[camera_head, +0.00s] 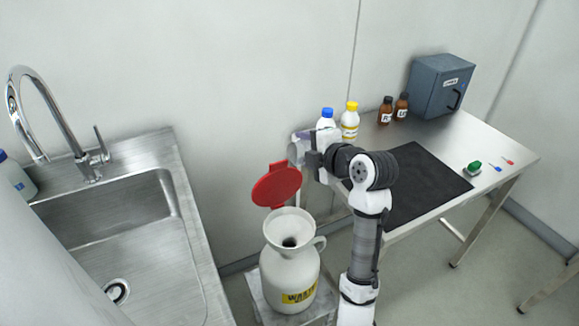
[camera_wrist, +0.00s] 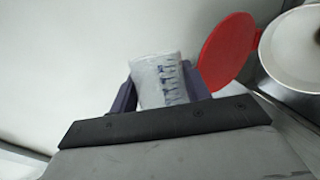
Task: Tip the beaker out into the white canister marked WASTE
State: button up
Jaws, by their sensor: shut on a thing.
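The white canister (camera_head: 290,272) with a yellow WASTE label stands on a low stand beside the sink. Its wide funnel mouth is uncovered, and its red lid (camera_head: 277,185) stands swung up at the back. My gripper (camera_head: 303,150) is shut on the beaker (camera_wrist: 160,80), a clear vessel with blue markings. In the head view the beaker is mostly hidden by the gripper, above and behind the red lid. In the wrist view the canister's mouth (camera_wrist: 292,50) and lid lie to the right of the beaker, apart from it. I cannot tell what the beaker contains.
A steel sink (camera_head: 110,215) with a tall tap (camera_head: 45,115) is at left. A steel table at right carries a black mat (camera_head: 415,185), several bottles (camera_head: 350,120), a blue-grey cabinet (camera_head: 441,85) and small items (camera_head: 474,168). The wall is close behind.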

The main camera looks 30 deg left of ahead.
jog(key=shift+w+d+m+g+p, duration=0.1)
jog(key=shift+w+m+g+p, duration=0.3)
jog(key=shift+w, duration=0.3)
jog(key=f+m+g+p, duration=0.1)
jog(key=m+g+p, duration=0.1)
jog(key=p, duration=0.1)
jog(key=shift+f+m, duration=0.4)
jog(key=shift+w+f+m+g+p, duration=0.1)
jog(key=shift+f+m+g+p, duration=0.25)
jog(key=shift+g, duration=0.35)
jog(key=shift+w+f+m+g, duration=0.25)
jog(key=shift+f+m+g, duration=0.05)
jog(key=shift+m+g, duration=0.15)
jog(key=shift+w+f+m+g+p, duration=0.1)
jog(key=shift+w+f+m+g, duration=0.35)
jog(key=shift+w+m+g, duration=0.2)
jog(key=shift+w+f+m+g+p, duration=0.15)
jog(key=shift+w+f+m+g, duration=0.35)
jog(key=shift+w+m, duration=0.3)
jog(key=shift+w+f+m+g+p, duration=0.1)
jog(key=shift+w+f+m+g, duration=0.3)
jog(key=shift+w+m+g, duration=0.25)
jog(key=shift+w+d, duration=0.1)
jog(key=shift+d, duration=0.05)
